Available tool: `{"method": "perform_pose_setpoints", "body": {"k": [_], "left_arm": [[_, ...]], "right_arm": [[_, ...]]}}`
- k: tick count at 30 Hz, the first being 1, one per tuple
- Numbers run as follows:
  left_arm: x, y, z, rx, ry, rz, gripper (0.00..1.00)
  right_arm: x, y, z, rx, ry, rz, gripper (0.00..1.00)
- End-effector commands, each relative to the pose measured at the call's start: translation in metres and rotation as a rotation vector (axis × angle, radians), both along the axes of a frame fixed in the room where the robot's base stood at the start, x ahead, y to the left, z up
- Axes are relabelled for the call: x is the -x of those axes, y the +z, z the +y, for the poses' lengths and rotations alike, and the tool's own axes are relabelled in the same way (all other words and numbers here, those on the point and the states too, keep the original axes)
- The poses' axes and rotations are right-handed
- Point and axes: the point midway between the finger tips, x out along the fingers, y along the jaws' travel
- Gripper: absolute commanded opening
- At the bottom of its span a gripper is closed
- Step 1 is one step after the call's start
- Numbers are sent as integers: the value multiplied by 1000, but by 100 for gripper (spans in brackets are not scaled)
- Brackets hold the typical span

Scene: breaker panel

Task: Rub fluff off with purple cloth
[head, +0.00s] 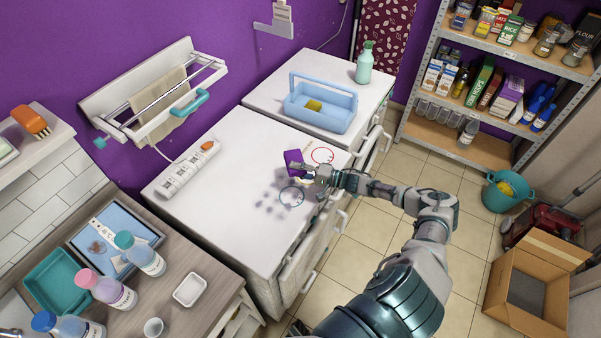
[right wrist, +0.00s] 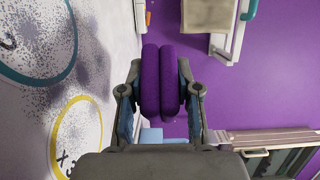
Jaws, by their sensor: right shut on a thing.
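The purple cloth (head: 294,161) is folded in my right gripper (head: 310,172), above the white cabinet top (head: 232,152). In the right wrist view, the cloth (right wrist: 161,80) stands as two thick folds between the fingers of the same gripper (right wrist: 161,95), which is shut on it. Grey fluff (head: 268,201) lies in speckled patches on the white top, left of and below the cloth. The fluff (right wrist: 92,75) also shows as dense grey specks in the right wrist view. I cannot tell whether the cloth touches the surface. My left gripper is not in view.
A power strip (head: 188,171) lies at the left. A blue caddy (head: 320,107) stands behind. Bottles (head: 106,287) stand on the lower-left counter.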

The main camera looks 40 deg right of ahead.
Motion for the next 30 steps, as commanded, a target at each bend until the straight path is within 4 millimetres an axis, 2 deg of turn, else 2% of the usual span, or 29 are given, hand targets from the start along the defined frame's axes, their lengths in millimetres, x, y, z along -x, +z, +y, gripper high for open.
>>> {"method": "perform_pose_setpoints", "body": {"k": [9,17,24,30], "left_arm": [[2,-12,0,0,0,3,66],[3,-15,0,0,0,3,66],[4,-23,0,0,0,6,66],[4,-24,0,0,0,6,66]], "right_arm": [[-25,0,9,-1,-1,-1,4],[-34,2,12,0,0,-1,4],[-56,3,19,0,0,-2,4],[-62,4,22,-1,0,-1,4]]}}
